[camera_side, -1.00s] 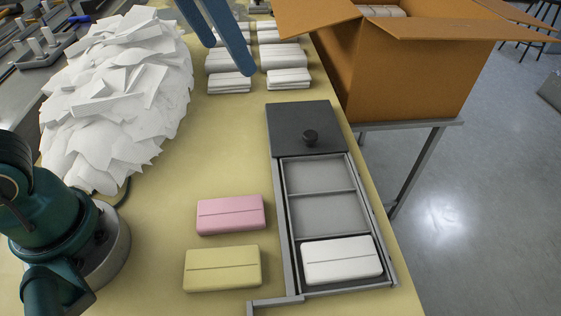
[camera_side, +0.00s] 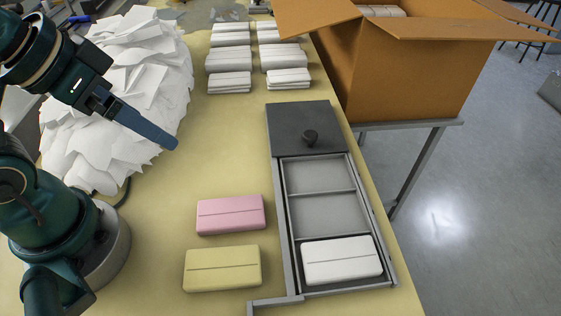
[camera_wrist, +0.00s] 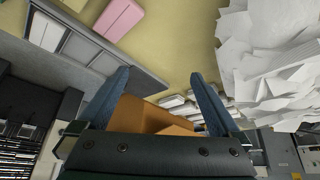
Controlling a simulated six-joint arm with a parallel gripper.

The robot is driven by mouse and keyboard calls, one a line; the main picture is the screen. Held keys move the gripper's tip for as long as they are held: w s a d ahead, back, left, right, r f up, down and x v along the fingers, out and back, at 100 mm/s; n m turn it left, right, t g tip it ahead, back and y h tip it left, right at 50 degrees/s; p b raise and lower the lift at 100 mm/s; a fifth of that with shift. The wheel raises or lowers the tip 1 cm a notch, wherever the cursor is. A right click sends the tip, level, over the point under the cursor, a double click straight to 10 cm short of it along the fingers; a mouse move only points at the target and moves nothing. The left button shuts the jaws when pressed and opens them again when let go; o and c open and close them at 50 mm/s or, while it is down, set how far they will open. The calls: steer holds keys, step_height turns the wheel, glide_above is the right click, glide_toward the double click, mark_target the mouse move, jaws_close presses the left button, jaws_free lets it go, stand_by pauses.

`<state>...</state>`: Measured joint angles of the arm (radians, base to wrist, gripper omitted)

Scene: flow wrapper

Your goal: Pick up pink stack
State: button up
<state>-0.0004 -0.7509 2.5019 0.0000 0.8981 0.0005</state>
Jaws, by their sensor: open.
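The pink stack (camera_side: 230,214) lies flat on the yellow table, left of the grey tray and just behind the yellow stack (camera_side: 222,268). In the wrist view the pink stack (camera_wrist: 118,19) shows at the top, left of centre. My gripper (camera_side: 172,143) is in the air at the left of the side view, above and behind the pink stack and apart from it. In the wrist view my gripper (camera_wrist: 160,85) has its two blue fingers spread with nothing between them.
A grey tray (camera_side: 291,238) holds a white stack (camera_side: 342,260) in its front compartment; two compartments are empty. A dark lid with a knob (camera_side: 310,137) is behind them. A paper pile (camera_side: 120,95) stands at left, several white stacks (camera_side: 230,60) and a cardboard box (camera_side: 410,65) at the back.

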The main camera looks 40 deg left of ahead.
stand_by(0.3)
steer(key=m+g, duration=0.5)
steer(key=m, duration=0.3)
glide_above(230, 211)
steer(key=f, duration=0.9)
steer(key=shift+w+a+f, duration=0.1)
steer(key=shift+w+f, duration=0.15)
steer(key=shift+f, duration=0.15)
steer(key=shift+s+f+m+g, duration=0.3)
steer(key=shift+f, duration=2.5)
steer(key=c, duration=1.2)
